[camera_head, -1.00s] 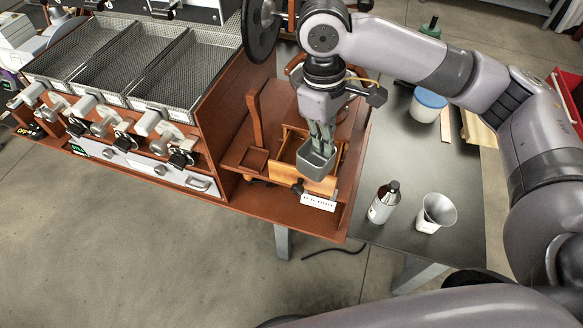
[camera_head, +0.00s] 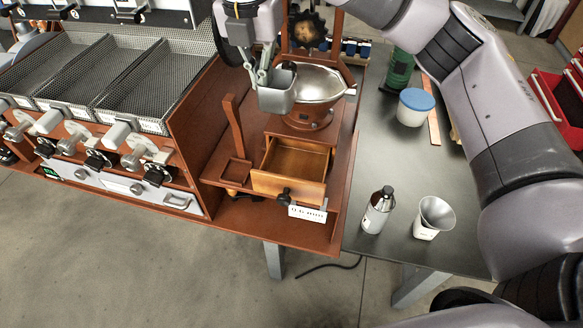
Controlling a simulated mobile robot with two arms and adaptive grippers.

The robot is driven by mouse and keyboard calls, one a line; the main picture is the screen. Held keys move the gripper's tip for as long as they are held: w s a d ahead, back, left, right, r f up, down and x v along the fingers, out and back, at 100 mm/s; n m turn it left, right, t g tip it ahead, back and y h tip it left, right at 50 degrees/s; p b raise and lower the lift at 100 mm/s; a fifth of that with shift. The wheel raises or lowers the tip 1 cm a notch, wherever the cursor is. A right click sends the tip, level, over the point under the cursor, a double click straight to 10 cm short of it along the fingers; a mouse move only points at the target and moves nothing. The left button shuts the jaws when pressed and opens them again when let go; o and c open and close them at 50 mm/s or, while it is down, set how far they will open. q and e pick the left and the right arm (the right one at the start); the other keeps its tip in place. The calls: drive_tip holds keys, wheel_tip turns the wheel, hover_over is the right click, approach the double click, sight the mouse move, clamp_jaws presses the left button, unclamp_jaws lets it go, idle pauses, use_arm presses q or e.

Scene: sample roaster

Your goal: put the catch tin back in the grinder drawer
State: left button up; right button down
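My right gripper (camera_head: 268,78) is shut on the catch tin (camera_head: 277,101), a small grey metal cup, by its wall. The tin hangs roughly upright, in the picture just left of the grinder's metal hopper (camera_head: 322,88) and above the drawer. Whether it touches the hopper I cannot tell. The wooden grinder drawer (camera_head: 288,188) is pulled open towards the front. Its visible inside is empty, and it has a dark knob on its front. My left gripper is not in view.
An upright wooden post (camera_head: 235,128) stands left of the drawer. Roaster trays (camera_head: 145,78) fill the left.

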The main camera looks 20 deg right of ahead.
approach(267, 157)
drive_tip(key=s+f, duration=0.1)
drive_tip(key=shift+s+d+f+p, duration=0.1)
drive_tip(key=shift+f+p, duration=0.05)
drive_tip(key=shift+f, duration=1.2)
drive_tip(key=shift+d+f+p, duration=0.1)
drive_tip(key=shift+f+p, duration=0.05)
drive_tip(key=shift+f, duration=1.15)
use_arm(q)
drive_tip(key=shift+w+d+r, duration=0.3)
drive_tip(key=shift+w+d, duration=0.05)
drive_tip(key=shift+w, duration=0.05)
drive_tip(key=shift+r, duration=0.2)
use_arm(e)
drive_tip(key=shift+f, duration=0.2)
drive_tip(key=shift+s+f+p, duration=0.2)
drive_tip(key=shift+f+p, duration=0.05)
drive_tip(key=shift+p, duration=0.05)
drive_tip(key=c, duration=2.3)
unclamp_jaws()
drive_tip(key=shift+w+f, duration=0.1)
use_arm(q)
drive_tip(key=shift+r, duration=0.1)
use_arm(e)
drive_tip(key=o, duration=0.5)
drive_tip(key=shift+a, duration=0.1)
drive_tip(key=shift+w, duration=0.1)
